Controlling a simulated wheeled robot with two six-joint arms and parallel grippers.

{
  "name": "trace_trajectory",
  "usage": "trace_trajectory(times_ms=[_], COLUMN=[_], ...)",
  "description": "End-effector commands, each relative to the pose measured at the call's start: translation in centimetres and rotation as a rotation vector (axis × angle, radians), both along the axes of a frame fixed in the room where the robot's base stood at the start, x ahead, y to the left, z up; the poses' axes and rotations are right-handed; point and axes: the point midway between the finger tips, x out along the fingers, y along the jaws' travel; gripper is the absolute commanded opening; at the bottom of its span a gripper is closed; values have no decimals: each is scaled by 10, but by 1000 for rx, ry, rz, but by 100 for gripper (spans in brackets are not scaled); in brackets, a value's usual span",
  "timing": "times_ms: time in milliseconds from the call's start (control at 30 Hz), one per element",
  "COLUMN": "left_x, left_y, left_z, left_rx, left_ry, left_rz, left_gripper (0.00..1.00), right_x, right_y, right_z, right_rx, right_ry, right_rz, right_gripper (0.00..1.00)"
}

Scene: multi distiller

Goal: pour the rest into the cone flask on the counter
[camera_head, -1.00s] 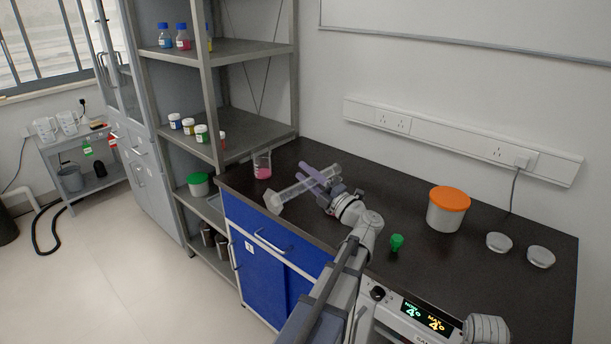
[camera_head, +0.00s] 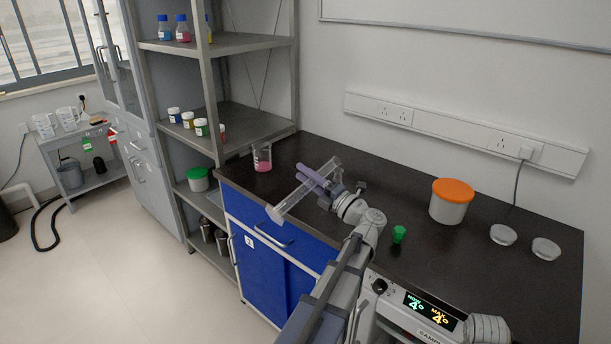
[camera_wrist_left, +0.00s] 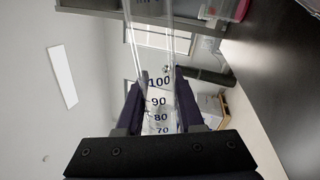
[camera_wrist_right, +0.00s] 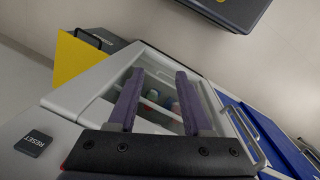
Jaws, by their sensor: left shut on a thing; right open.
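The cone flask (camera_head: 262,163), a clear glass vessel with pink liquid low in it, stands on the dark counter near its left end. My left gripper (camera_head: 318,180) is shut on a clear graduated cylinder (camera_head: 294,198), tilted, to the right of the flask and apart from it. A pinkish tint shows at the cylinder's lower left end. In the left wrist view the cylinder (camera_wrist_left: 158,103) lies between the fingers, with printed marks up to 100. The flask shows partly at that view's top (camera_wrist_left: 226,8). My right gripper (camera_wrist_right: 157,98) is open and empty, over a glazed device.
A green cap (camera_head: 399,234), a white tub with an orange lid (camera_head: 451,203) and two small dishes (camera_head: 503,235) are on the counter. A shelf rack (camera_head: 205,60) stands left of the flask.

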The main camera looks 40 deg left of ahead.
Motion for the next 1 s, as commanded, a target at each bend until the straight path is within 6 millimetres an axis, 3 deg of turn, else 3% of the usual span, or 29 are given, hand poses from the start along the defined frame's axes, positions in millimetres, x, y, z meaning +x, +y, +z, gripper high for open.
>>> trace_trajectory(times_ms=[333,1000], left_x=[-3,-25], left_y=[0,3], left_z=[13,107], left_rx=[1,1], left_ry=[3,4], left_rz=[0,1], left_gripper=[0,0], right_x=[0,0], right_y=[0,0], right_z=[13,107], right_rx=[0,0], right_ry=[0,0], right_rz=[0,-1], right_gripper=[50,50])
